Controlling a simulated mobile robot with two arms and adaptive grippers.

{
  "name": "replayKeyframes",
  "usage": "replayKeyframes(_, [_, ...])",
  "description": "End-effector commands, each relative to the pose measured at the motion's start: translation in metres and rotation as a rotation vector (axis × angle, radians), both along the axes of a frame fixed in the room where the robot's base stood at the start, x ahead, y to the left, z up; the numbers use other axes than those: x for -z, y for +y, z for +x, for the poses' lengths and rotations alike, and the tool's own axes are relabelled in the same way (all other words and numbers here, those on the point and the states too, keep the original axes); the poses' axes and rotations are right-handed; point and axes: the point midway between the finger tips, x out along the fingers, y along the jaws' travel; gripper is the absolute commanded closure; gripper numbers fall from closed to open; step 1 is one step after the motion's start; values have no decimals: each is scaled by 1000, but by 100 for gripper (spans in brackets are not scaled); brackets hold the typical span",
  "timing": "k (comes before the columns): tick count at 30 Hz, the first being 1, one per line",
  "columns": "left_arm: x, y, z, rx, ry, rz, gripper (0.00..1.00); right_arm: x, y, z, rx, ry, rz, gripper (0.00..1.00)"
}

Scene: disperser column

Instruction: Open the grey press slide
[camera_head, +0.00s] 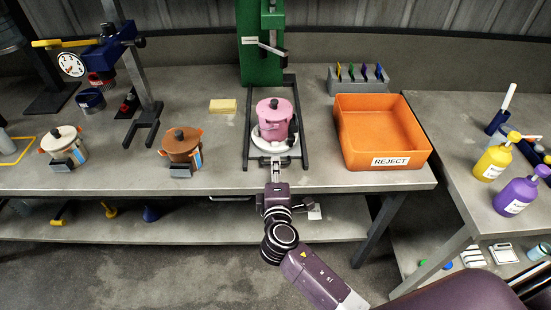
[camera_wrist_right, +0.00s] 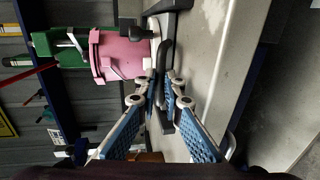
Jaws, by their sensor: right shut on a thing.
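The green press (camera_head: 262,45) stands at the back of the bench, with two dark rails (camera_head: 305,135) running forward from it. Between the rails is the light grey round slide plate (camera_head: 259,143), with a pink lidded pot (camera_head: 273,117) upright on it. My right gripper (camera_head: 276,163) is at the front of the slide, in front of the pot. In the right wrist view its blue-padded fingers (camera_wrist_right: 165,95) are closed around a dark bar handle (camera_wrist_right: 168,58). The pink pot (camera_wrist_right: 122,56) is close beside the fingers there. My left gripper is not in view.
An orange reject bin (camera_head: 382,130) stands right of the press. A brown pot (camera_head: 181,147) and a cream pot (camera_head: 64,145) stand to the left. A yellow sponge (camera_head: 222,106) lies left of the rails. The bench's front edge is under my right arm.

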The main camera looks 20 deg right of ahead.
Motion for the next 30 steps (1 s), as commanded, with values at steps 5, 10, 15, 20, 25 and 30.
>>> replayKeyframes(5, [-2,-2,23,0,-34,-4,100,1,4,-11,-1,2,2,100])
replayKeyframes(10, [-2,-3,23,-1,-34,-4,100,1,4,-13,-1,2,2,100])
replayKeyframes(15, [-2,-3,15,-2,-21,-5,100,1,4,-13,-1,2,2,100])
replayKeyframes(20, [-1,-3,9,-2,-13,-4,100,1,4,-13,-1,2,2,84])
replayKeyframes(25, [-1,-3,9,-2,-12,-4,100,1,4,-12,-1,1,0,84])
replayKeyframes(30, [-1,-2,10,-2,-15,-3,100,0,5,-17,-1,2,2,84])
